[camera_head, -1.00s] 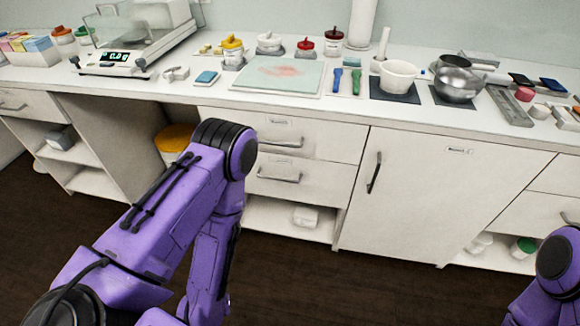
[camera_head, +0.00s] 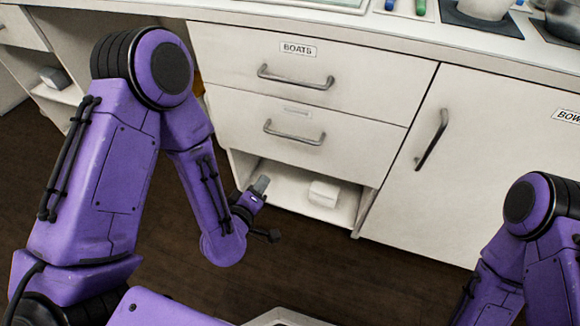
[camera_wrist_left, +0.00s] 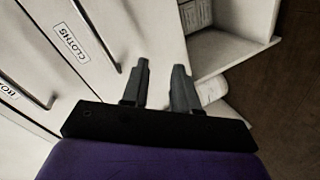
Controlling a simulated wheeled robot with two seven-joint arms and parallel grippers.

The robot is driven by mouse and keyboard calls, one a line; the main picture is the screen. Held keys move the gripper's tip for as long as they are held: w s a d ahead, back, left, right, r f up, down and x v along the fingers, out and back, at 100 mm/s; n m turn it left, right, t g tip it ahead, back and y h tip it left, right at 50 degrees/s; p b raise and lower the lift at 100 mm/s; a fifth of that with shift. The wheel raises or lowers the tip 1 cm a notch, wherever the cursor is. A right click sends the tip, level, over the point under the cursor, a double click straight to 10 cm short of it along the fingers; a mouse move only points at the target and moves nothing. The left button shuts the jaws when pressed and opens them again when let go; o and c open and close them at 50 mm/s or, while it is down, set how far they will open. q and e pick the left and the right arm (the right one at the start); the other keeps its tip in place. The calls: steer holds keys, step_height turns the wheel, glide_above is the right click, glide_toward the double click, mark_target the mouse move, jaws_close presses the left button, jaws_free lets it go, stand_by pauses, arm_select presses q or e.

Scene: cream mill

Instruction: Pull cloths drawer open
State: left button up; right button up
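The cloths drawer (camera_head: 235,112) is the lower of two white drawer fronts in the head view, flush with the cabinet. Its grey bar handle (camera_head: 294,133) is free; its label is too small to read there. In the left wrist view the label CLOTHS (camera_wrist_left: 72,42) is legible, with the drawer's handle (camera_wrist_left: 101,42) beside it. My left gripper (camera_head: 261,186) is below and left of that handle, in front of the open shelf. In the left wrist view its two fingers (camera_wrist_left: 160,68) stand apart with nothing between them, apart from the handle. My right gripper is out of view.
The BOATS drawer (camera_head: 225,50) is shut directly above. A cabinet door (camera_head: 470,150) with a vertical handle stands to the right. Dark floor (camera_head: 370,275) lies in front.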

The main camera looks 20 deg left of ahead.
mark_target(291, 136)
arm_select(q)
steer(key=w+d+r+n+t+b, duration=0.1)
steer(key=w+t+b, duration=0.1)
steer(key=w, duration=0.3)
steer(key=w+d+r+n+t+b, duration=0.1)
steer(key=w+r+n+t+b, duration=0.1)
steer(key=w, duration=0.3)
steer(key=w+d+r+n+t+h+b, duration=0.1)
steer(key=w+r+n+t+b, duration=0.1)
steer(key=w+b, duration=0.2)
steer(key=shift+w+d+r+b, duration=0.15)
steer(key=shift+w+d+b, duration=0.15)
steer(key=shift+w+d, duration=0.1)
jaws_close()
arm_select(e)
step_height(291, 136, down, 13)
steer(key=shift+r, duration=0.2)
